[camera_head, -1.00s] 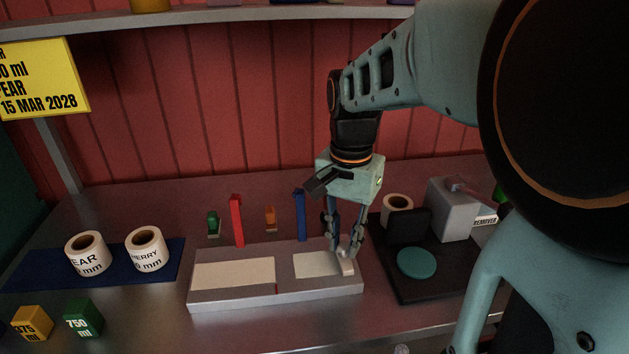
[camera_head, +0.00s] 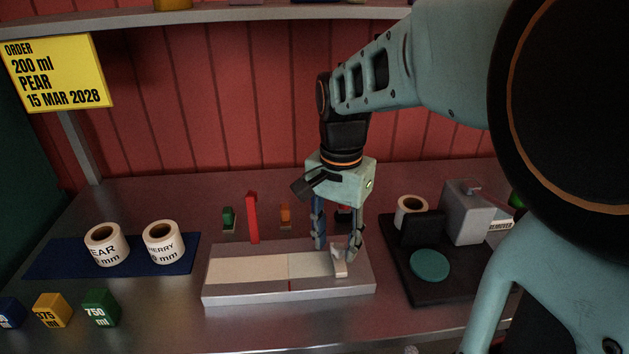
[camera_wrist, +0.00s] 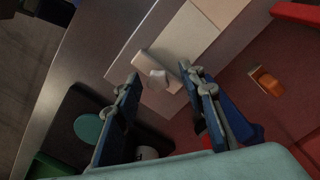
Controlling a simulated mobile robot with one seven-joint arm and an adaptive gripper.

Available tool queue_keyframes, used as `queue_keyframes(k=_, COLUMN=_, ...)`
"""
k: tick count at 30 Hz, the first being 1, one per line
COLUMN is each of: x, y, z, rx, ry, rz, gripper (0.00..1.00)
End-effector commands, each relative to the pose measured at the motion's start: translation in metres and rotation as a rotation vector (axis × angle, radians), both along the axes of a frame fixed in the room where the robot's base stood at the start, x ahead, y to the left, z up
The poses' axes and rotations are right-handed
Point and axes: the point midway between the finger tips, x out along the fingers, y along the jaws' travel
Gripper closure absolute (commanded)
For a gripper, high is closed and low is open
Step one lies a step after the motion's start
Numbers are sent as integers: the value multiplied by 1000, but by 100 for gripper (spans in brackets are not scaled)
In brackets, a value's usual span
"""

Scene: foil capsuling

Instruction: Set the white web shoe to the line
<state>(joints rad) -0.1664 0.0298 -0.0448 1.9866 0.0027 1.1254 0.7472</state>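The white web shoe (camera_head: 340,263) sits on the right part of the grey splicing block (camera_head: 245,293), at the right end of a pale web panel (camera_head: 313,264). The red line (camera_head: 289,285) shows on the block's front. The right panel's left edge appears to meet the left panel (camera_head: 247,270) at this line. My gripper (camera_head: 337,250) is open over the shoe. In the wrist view, the shoe's rounded knob (camera_wrist: 158,78) shows near the gap between the spread fingertips (camera_wrist: 160,80), with space on either side. Contact with the fingers is not visible.
A red post (camera_head: 252,218) and an orange piece (camera_head: 285,215) stand behind the block. A dark stand with a green disc (camera_head: 430,265) is close on the right. Two label rolls (camera_head: 163,243) rest on a blue mat at left. The block's front is clear.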

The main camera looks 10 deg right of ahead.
Motion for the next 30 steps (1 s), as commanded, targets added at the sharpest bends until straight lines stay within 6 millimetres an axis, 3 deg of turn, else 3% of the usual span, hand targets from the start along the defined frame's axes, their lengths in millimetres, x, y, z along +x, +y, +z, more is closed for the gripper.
queue_keyframes(k=5, x=1, y=0, z=18, rx=0, ry=-5, rz=0, gripper=63)
queue_keyframes(k=18, x=1, y=0, z=104, rx=1, ry=-4, rz=0, gripper=63)
queue_keyframes(k=24, x=0, y=0, z=119, rx=0, ry=-1, rz=0, gripper=63)
queue_keyframes(k=30, x=0, y=0, z=120, rx=1, ry=-2, rz=0, gripper=63)
